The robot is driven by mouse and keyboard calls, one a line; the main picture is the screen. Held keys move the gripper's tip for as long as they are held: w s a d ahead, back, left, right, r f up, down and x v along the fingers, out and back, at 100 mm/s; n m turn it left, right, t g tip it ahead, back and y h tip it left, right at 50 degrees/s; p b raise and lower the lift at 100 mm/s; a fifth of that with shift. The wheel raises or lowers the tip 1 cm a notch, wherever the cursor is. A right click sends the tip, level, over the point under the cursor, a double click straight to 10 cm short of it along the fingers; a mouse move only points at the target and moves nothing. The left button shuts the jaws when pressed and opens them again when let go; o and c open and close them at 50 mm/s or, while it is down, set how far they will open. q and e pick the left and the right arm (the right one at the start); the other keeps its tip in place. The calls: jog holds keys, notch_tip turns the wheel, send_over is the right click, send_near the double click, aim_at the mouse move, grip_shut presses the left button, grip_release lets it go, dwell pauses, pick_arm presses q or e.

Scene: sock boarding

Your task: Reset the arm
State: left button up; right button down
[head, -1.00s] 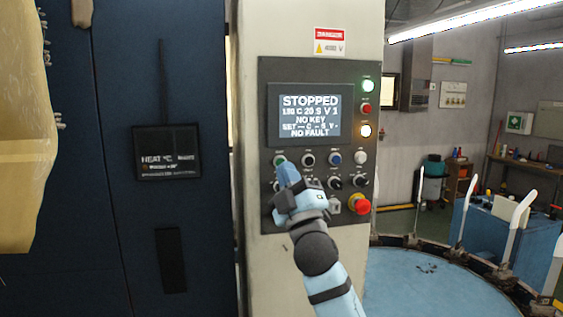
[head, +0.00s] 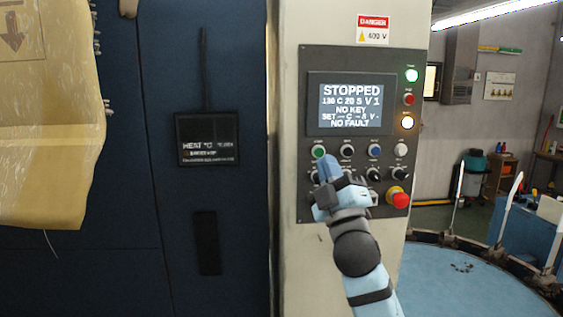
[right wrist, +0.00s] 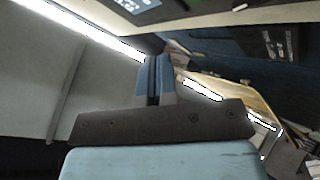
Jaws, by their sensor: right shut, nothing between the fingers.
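My right gripper (head: 327,168) is shut and empty in front of the lower left of the control panel (head: 388,218), just below the green button (head: 319,152). I cannot tell whether its tip touches the panel. It hides part of the lower row of knobs. In the right wrist view the closed fingers (right wrist: 159,78) point away with nothing between them. The panel's screen (head: 351,104) reads STOPPED, NO KEY and NO FAULT. My left gripper is not in view.
A red emergency button (head: 399,199) sits at the panel's lower right. A dark blue cabinet wall (head: 140,200) with a small heat display (head: 207,139) stands left. A yellowish sheet (head: 50,130) hangs at far left. A round blue table (head: 450,285) with upright white pieces lies at lower right.

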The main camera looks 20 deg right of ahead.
jog(key=s+f+m+g, duration=0.3)
jog(key=f+g, duration=0.1)
jog(key=f, duration=0.6)
jog(key=s+d+f+m+g+h, duration=0.1)
jog(key=s+f+m+g, duration=0.2)
jog(key=f, duration=0.7)
jog(key=s+f+m+g, duration=0.25)
jog(key=f+g, duration=0.35)
jog(key=f, duration=0.4)
jog(key=s+a+f+m+g+y, duration=0.15)
jog(key=s+f+g, duration=0.35)
jog(key=s+f, duration=0.5)
jog(key=s+a+f+g+y, duration=0.15)
jog(key=s+f+g, duration=0.4)
jog(key=s, duration=0.85)
jog(key=w+a+f+t+y, duration=0.1)
jog(key=w+a+f+t, duration=0.1)
jog(key=f, duration=0.2)
jog(key=w+a+f+n+t, duration=0.1)
jog(key=w+a+f+t, duration=0.1)
jog(key=f, duration=0.3)
jog(key=w+a+f+t+y, duration=0.1)
jog(key=w+a+f+t, duration=0.1)
jog(key=a+f+t, duration=0.1)
jog(key=shift+w+f+y, duration=0.15)
jog(key=shift+f+y, duration=0.15)
jog(key=shift+f, duration=0.55)
jog(key=shift+t, duration=0.25)
